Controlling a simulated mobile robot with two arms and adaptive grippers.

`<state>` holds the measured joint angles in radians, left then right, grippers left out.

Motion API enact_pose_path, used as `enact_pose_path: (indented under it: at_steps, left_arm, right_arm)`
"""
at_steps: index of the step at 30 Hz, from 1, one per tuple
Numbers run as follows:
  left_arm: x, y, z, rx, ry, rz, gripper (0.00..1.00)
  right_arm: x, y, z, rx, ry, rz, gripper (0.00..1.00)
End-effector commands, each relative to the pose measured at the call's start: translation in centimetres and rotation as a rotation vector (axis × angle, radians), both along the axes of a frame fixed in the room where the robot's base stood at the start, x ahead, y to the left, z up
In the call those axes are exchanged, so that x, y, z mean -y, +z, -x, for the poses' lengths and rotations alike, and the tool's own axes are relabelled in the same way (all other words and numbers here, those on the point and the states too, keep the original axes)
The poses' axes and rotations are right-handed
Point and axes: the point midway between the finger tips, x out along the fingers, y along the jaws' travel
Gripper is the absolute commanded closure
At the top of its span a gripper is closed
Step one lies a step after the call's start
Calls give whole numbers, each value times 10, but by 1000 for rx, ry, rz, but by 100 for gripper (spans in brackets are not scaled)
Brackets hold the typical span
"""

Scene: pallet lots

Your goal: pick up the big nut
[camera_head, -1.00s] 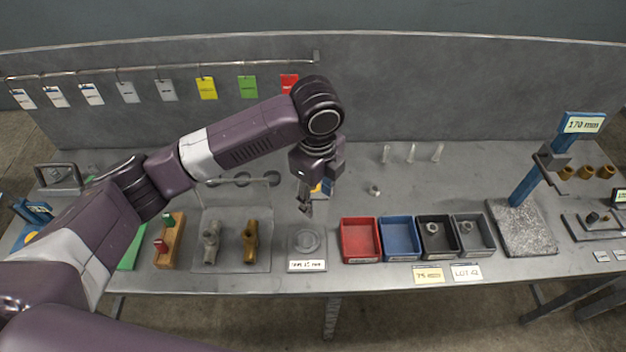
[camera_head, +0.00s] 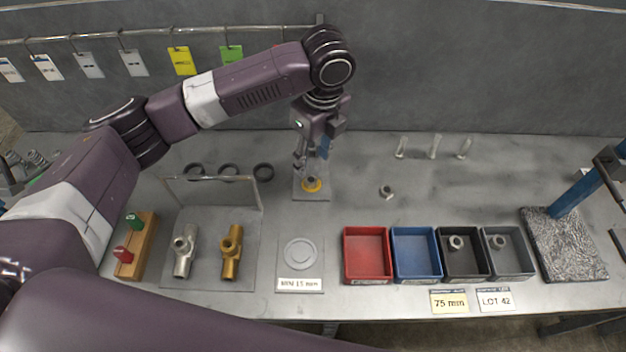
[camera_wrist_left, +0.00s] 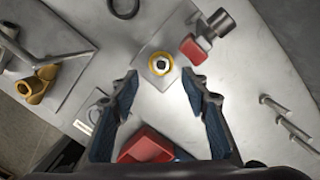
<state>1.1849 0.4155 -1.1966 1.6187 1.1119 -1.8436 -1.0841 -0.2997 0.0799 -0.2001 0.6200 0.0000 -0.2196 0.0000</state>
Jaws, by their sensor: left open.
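A small grey metal nut (camera_head: 386,191) lies alone on the bench, behind the red and blue bins. Two more grey nuts show, one in the black bin (camera_head: 456,243) and one in the grey bin (camera_head: 500,241); which is biggest I cannot tell for sure. My left gripper (camera_head: 301,160) is left of the loose nut, above the bench by a small stand with a yellow ring (camera_head: 311,184). In the left wrist view the jaws (camera_wrist_left: 158,84) are apart and empty, with the yellow ring (camera_wrist_left: 161,65) just beyond the fingertips.
Red (camera_head: 367,254) and blue (camera_head: 416,254) bins stand empty at the front. A grey plate (camera_head: 300,254) and two pipe fittings (camera_head: 231,252) are at the left. The bench around the loose nut is clear.

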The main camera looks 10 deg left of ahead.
Motion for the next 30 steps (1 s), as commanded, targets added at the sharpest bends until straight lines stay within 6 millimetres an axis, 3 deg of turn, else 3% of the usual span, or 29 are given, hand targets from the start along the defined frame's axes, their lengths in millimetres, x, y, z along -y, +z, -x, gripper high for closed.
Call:
enact_pose_path:
  at_steps: [18,26,30]
  left_arm:
    - [-3,-74,-5,-2,0,-2,58]
    - [-4,-78,-5,0,-1,-1,58]
    - [-4,-78,-5,0,-1,-1,71]
  right_arm:
    - [0,11,0,-1,0,0,67]
    - [0,11,0,-1,0,0,67]
    - [0,11,0,-1,0,0,67]
